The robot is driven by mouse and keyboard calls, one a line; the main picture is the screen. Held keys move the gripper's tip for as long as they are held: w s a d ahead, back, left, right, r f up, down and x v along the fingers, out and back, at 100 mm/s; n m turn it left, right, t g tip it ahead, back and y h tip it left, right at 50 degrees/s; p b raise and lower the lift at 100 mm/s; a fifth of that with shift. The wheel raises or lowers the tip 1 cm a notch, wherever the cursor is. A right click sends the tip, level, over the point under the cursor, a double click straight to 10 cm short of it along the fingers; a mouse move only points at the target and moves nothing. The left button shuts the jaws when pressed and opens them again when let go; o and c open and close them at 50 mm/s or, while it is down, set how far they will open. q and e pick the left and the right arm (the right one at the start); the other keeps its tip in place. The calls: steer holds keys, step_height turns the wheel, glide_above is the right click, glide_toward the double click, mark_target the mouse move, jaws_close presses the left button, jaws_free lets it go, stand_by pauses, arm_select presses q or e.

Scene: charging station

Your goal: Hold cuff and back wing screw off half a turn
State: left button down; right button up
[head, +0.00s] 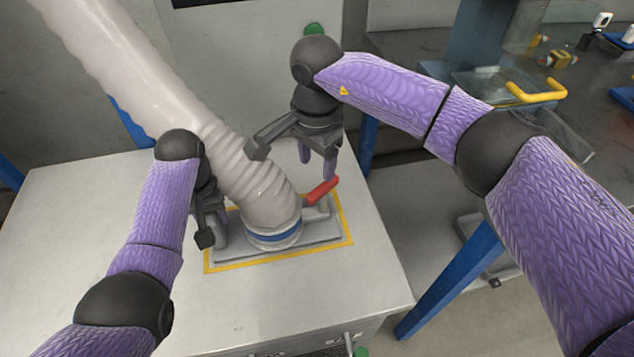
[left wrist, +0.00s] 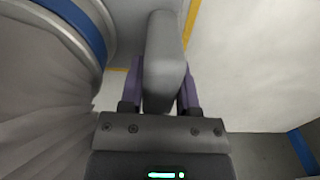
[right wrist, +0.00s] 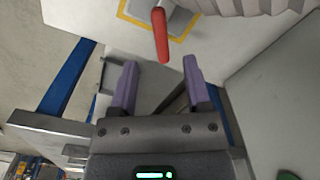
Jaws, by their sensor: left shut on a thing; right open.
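The cuff (head: 273,232) is the pale lower end of a ribbed hose, with a blue band (head: 275,241), seated on a grey base plate (head: 318,241). The red wing screw (head: 322,190) sticks up at the cuff's right side; it also shows in the right wrist view (right wrist: 160,35). My left gripper (head: 212,220) is at the cuff's left side; in the left wrist view it is shut on a grey grip (left wrist: 166,60) beside the cuff. My right gripper (head: 317,165) is open and empty, just above and apart from the red wing screw, fingers pointing down.
A yellow outline (head: 347,230) frames the base plate on the white table top (head: 90,220). The thick hose (head: 130,65) rises to the upper left between my arms. A dark workbench (head: 570,90) with a yellow handle (head: 537,93) stands to the right. The table's left is clear.

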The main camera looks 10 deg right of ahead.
mark_target(317, 190)
step_height(317, 190, down, 7)
jaws_close()
stand_by(0.4)
